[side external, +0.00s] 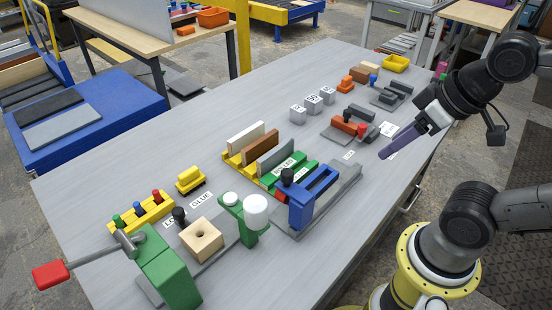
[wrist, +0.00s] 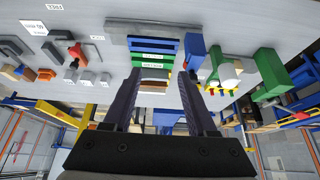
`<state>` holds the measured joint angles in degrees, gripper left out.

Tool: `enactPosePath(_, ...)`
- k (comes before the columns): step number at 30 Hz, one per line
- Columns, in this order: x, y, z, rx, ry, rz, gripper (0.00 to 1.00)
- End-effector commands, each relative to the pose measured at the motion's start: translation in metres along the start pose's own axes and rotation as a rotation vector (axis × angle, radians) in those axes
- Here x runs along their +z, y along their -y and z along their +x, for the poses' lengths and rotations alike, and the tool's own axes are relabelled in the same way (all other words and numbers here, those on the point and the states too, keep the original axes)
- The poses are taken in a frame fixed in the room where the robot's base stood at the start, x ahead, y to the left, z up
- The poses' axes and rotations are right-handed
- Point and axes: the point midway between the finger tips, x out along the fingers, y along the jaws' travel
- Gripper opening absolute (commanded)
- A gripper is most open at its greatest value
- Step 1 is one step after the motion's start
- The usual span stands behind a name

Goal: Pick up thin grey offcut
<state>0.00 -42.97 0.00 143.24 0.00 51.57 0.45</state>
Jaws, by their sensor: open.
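The thin grey offcut (side external: 276,157) stands on edge in the rack, at the right end of a row of three upright boards. A brown board (side external: 257,147) and a cream board (side external: 246,137) stand beside it. The rack has a yellow part (side external: 232,160) and a green part (side external: 268,180) with labels. My gripper (side external: 385,154) is well to the right of the rack, above the table's right side, apart from all the boards. In the wrist view, its two dark fingers (wrist: 160,92) are spread with nothing held. The rack shows between them; I cannot clearly pick out the offcut there.
A blue frame fixture (side external: 313,195) stands just in front of the rack. A red-and-grey clamp (side external: 350,128) and grey cubes (side external: 313,103) sit behind it. A green press (side external: 170,270), a wooden block (side external: 202,240) and a green-white post (side external: 250,215) stand front left.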

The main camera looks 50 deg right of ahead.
Motion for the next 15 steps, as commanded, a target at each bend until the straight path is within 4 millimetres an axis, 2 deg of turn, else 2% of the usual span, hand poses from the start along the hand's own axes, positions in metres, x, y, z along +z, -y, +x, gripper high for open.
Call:
enactPosePath(5, 0.0, 0.0, -0.002, 0.001, 0.007, 0.148, 0.57)
enactPosePath(7, -0.01, 0.0, -0.011, -0.002, -0.011, 0.257, 0.57)
enactPosePath(11, -0.042, 0.0, -0.024, -0.003, -0.015, 0.49, 0.57)
enactPosePath(15, -0.09, 0.0, -0.027, 0.011, 0.02, 0.765, 0.57)
